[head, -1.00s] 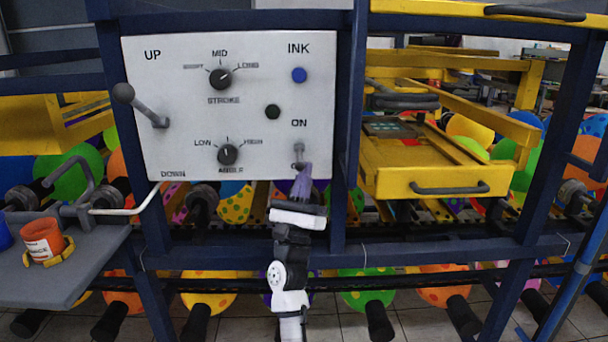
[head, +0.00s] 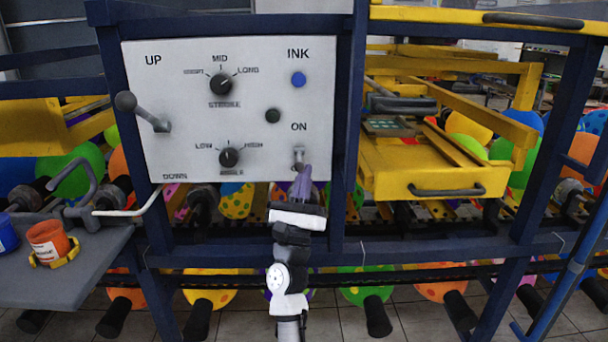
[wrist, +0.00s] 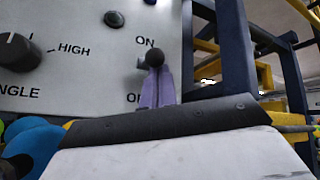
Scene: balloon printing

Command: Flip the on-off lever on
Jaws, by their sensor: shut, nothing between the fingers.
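The on-off lever (head: 299,154) is at the lower right of the white control panel (head: 200,120), below the ON label. In the wrist view its dark ball knob (wrist: 154,57) sticks out toward the camera, with a grey mount behind it. My gripper (head: 305,170) is shut and empty, its purple fingers pointing up at the lever from below. In the wrist view the purple fingertips (wrist: 156,70) are right below the knob; I cannot tell whether they touch it. The fingers partly cover the OFF label.
A blue ink button (head: 298,79), a dark round button (head: 272,115) and two dials are on the panel. A larger black-knobbed lever (head: 142,112) sticks out at its left. A blue frame post (head: 346,130) stands just right of the panel.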

